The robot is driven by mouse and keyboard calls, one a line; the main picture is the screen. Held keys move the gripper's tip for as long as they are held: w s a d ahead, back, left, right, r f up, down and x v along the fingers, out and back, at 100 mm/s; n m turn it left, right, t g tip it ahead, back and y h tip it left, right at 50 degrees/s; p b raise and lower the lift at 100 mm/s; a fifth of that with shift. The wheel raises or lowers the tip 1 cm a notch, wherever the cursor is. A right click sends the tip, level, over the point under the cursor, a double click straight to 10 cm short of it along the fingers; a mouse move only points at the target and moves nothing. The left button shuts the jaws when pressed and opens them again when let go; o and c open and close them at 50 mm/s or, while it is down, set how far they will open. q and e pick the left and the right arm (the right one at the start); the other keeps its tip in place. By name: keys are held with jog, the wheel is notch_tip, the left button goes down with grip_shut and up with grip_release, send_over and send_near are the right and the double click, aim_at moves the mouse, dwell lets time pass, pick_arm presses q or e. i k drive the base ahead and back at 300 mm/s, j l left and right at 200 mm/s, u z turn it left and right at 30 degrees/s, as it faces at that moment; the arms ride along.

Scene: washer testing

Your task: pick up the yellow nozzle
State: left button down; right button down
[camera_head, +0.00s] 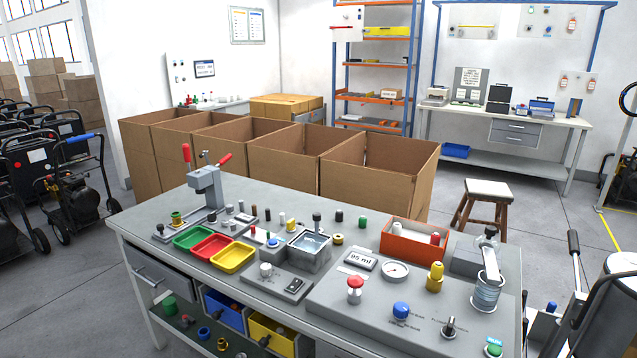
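A small yellow, nozzle-like piece (291,224) stands on the grey workbench (130,222), just behind the square metal basin. It is among several small dark, white and green pieces of similar size. A larger yellow fitting (435,277) stands upright on the bench's right panel, beside the round gauge. The pieces are too small to tell for certain which one is the yellow nozzle. Neither of my grippers shows in the head view.
Green (193,237), red (211,248) and yellow (233,258) trays sit at the bench's left. An orange-red box (402,245) and a glass vessel (487,292) stand right. Open cardboard boxes (375,175) line the far side. A stool (486,190) stands behind right.

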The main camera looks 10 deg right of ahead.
aim_at(436, 273)
jog(key=z, duration=1.4)
jog(key=i+j+z, duration=0.15)
jog(key=j+z, duration=0.15)
jog(key=j, duration=0.15)
jog(key=i, duration=0.05)
